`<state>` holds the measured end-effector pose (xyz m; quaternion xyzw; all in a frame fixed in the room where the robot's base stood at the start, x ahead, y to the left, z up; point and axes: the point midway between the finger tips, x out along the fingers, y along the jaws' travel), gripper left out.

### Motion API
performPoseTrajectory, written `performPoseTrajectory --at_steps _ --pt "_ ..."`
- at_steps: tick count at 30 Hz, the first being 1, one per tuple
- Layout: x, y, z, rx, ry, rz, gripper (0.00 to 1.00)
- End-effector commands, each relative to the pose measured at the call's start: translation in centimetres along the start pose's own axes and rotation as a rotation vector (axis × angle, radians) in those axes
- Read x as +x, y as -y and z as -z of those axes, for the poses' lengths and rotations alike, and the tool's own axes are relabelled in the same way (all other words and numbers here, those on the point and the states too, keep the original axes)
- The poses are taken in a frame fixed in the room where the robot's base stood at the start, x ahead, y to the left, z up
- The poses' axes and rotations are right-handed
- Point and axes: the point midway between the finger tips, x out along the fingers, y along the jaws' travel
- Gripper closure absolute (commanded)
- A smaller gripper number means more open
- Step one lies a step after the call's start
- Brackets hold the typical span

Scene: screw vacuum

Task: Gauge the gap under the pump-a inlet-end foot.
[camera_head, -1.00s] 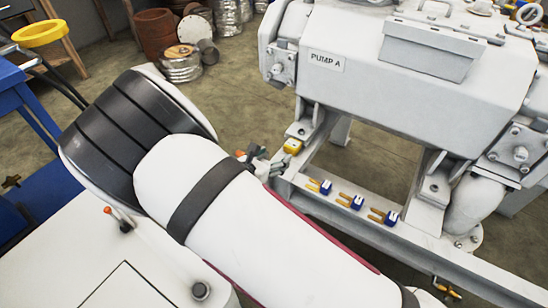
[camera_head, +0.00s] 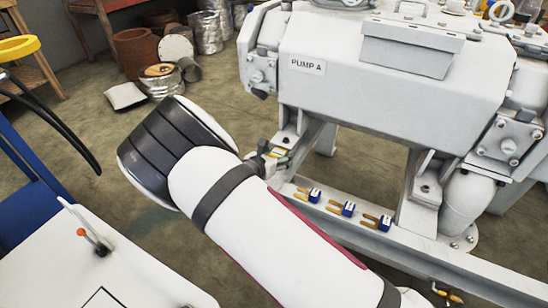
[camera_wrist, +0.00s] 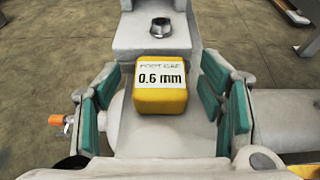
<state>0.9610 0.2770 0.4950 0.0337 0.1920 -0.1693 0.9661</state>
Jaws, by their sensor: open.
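The body labelled PUMP A (camera_head: 390,85) stands on a pale frame, and one of its feet (camera_head: 288,137) shows at the left end with a bolt. In the wrist view that foot (camera_wrist: 155,38) carries the bolt at top centre. A yellow gauge block (camera_wrist: 160,95) sits against the foot's near edge, its white label reading 0.6 mm. My gripper (camera_wrist: 163,105) is open, with teal pads on both sides of the block and gaps between pads and block. In the head view my gripper (camera_head: 268,160) is at the left foot. The gap under the foot is hidden.
Several blue-and-yellow forked shims (camera_head: 346,209) lie in a row on the frame rail (camera_head: 480,275) to the right of my gripper. A white tabletop (camera_head: 100,265) with a small lever is at lower left. Cans and pots stand on the floor behind.

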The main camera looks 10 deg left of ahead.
Motion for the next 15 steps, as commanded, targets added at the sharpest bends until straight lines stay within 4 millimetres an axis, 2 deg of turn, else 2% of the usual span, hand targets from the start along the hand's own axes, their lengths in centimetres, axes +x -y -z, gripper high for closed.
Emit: performPoseTrajectory --at_steps 5,12,14,15 --pt "-0.01 -0.01 -0.02 0.000 0.000 0.000 0.37" --pt "-0.04 -0.02 -0.02 0.000 0.000 0.000 0.89" --pt "-0.04 -0.03 -0.02 0.000 0.000 0.000 0.91" --pt "-0.04 -0.03 -0.05 0.001 0.001 0.000 0.96"
